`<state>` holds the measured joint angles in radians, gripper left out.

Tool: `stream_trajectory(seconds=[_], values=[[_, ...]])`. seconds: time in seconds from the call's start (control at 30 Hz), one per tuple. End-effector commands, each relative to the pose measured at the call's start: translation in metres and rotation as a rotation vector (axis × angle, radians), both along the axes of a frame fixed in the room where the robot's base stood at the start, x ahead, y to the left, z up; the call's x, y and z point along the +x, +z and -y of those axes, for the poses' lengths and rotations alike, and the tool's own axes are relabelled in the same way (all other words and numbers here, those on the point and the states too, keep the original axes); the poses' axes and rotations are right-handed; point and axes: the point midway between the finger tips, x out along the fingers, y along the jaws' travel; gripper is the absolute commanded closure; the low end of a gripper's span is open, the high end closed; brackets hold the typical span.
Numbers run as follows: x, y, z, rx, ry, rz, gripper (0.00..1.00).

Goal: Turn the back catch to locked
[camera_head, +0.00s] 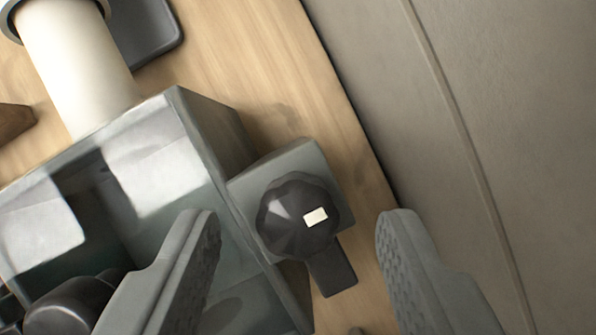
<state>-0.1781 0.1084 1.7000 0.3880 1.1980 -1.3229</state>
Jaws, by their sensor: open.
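A black faceted knob (283,218) with a small white mark sits on a grey square plate (305,162) at the side of a grey, glossy box (205,150). It looks like the catch; whether it is the back one I cannot tell. The white mark is on the knob's right side. A dark tab (332,270) sticks out below the knob. My gripper (297,225) is open, with one finger left of the knob and the other to its right. Neither finger visibly touches the knob. The box's lower part is hidden behind the left finger.
A white cylinder (75,65) stands behind the box at the upper left, near a dark flat piece (142,30). A black rounded part (75,305) is at the lower left. The wooden surface (265,60) ends at a grey panel (430,120) on the right.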

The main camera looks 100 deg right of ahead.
Motion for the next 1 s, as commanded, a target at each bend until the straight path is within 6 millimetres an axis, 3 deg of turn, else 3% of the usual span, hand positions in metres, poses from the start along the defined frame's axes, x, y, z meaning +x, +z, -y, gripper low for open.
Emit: stream_trajectory(seconds=[0.2, 0.47, 0.7, 1.0], values=[[0.0009, -0.0125, -0.0048, 0.000, 0.000, -0.001, 0.52], [0.0011, -0.0134, -0.0052, 0.000, 0.000, 0.000, 0.52], [0.0012, -0.0132, -0.0051, 0.000, 0.000, 0.000, 0.95], [0.0010, -0.0127, -0.0052, -0.001, -0.027, 0.002, 0.96]])
